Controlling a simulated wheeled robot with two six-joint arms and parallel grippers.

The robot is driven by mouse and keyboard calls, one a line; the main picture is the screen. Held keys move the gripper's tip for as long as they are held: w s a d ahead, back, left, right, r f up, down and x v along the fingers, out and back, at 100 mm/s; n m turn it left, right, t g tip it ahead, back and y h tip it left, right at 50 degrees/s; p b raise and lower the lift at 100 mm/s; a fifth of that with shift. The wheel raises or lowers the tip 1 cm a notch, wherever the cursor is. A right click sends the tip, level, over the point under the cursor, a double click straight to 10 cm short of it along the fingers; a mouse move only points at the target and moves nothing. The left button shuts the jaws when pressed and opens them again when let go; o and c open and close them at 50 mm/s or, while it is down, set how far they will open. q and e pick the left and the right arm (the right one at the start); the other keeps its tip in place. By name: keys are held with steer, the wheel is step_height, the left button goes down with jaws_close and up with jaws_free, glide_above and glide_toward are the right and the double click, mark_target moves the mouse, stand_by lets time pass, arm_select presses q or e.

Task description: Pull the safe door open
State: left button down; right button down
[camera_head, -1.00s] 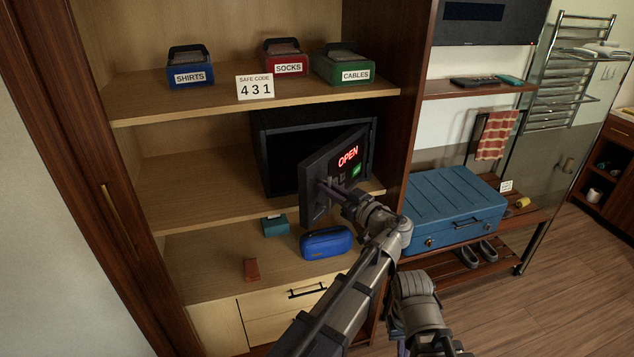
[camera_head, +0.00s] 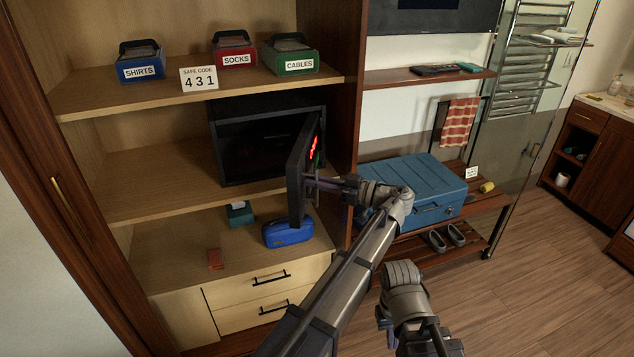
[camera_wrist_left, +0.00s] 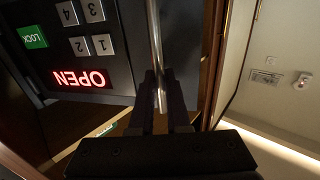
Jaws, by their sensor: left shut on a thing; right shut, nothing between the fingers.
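The safe (camera_head: 232,150) sits on the middle shelf, its dark inside showing. Its black door (camera_head: 299,170) stands swung well out, seen nearly edge-on, with the red lit sign partly visible. In the left wrist view the door's panel shows a red OPEN display (camera_wrist_left: 80,79), number keys and a green LOCK key (camera_wrist_left: 31,37). My left gripper (camera_head: 312,184) is at the door's front face; in the left wrist view its fingers (camera_wrist_left: 161,92) are shut on the metal door handle (camera_wrist_left: 155,40). My right gripper (camera_head: 384,322) hangs low at the front, away from the safe, shut and empty.
A blue suitcase (camera_head: 420,180) rests on a wooden bench to the right. Floor (camera_head: 520,270) at the right is clear.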

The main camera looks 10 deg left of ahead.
mark_target(298, 166)
arm_select(q)
steer(key=c, duration=0.9)
jaws_free()
steer(key=shift+r, duration=0.1)
step_height(298, 166, up, 10)
steer(key=p, duration=1)
